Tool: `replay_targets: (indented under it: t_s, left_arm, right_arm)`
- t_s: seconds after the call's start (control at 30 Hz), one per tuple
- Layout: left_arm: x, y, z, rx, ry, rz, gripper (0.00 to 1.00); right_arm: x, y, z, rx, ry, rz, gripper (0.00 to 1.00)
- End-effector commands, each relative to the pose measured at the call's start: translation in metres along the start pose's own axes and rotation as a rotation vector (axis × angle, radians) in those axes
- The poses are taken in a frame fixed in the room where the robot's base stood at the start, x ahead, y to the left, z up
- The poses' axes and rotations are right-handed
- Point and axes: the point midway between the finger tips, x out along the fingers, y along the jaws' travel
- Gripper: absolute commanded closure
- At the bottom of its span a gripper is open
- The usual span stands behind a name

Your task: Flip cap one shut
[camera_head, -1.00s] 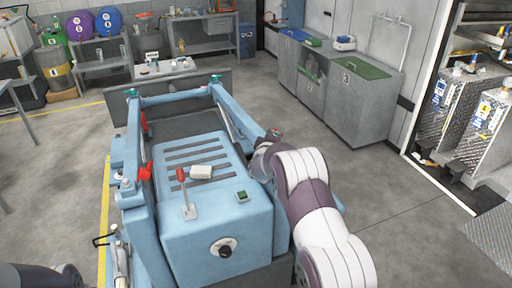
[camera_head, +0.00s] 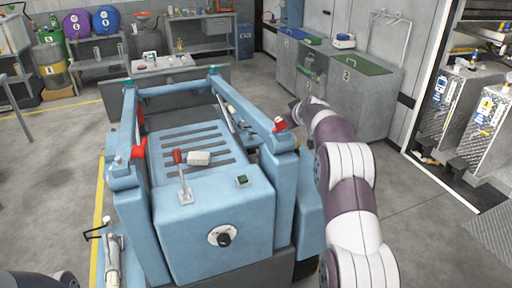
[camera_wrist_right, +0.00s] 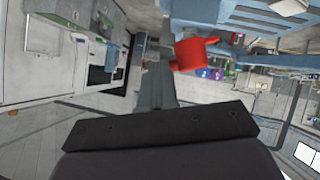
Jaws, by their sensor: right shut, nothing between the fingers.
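No cap marked one can be read, so I cannot tell which part it is. A red piece (camera_head: 280,123) sits atop the right post of the blue frame; another (camera_head: 138,152) is on the left post. My right gripper (camera_head: 294,110) is close to the right red piece in the head view. In the wrist view, a red piece (camera_wrist_right: 190,53) lies just right of the grey fingers of my right gripper (camera_wrist_right: 158,75). They are shut and empty; contact with the red piece is not clear. My left gripper is out of view.
The blue machine (camera_head: 212,211) fills the middle, with a red-knobbed lever (camera_head: 183,172) on top. Grey cabinets (camera_head: 352,108) stand behind my right arm. Metal tanks (camera_head: 483,120) stand at the far right. The floor between is clear.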

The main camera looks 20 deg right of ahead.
Motion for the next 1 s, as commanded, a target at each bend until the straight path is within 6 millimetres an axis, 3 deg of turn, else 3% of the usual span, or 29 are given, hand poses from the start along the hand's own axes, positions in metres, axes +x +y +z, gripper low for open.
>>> replay_targets:
  t_s: [0.03, 0.13, 0.37, 1.0]
  left_arm:
    - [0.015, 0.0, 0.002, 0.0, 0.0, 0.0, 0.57]
    - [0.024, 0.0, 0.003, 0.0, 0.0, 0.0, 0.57]
    - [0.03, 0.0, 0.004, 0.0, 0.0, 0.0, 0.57]
    - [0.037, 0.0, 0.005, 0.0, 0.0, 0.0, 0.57]
  right_arm:
    - [0.006, 0.001, 0.007, 0.026, 0.004, -0.012, 1.0]
    - [0.007, 0.005, 0.01, 0.091, 0.004, -0.057, 1.0]
    - [0.011, 0.009, 0.016, 0.189, 0.004, -0.127, 1.0]
    - [0.015, 0.011, 0.022, 0.195, 0.003, -0.133, 1.0]
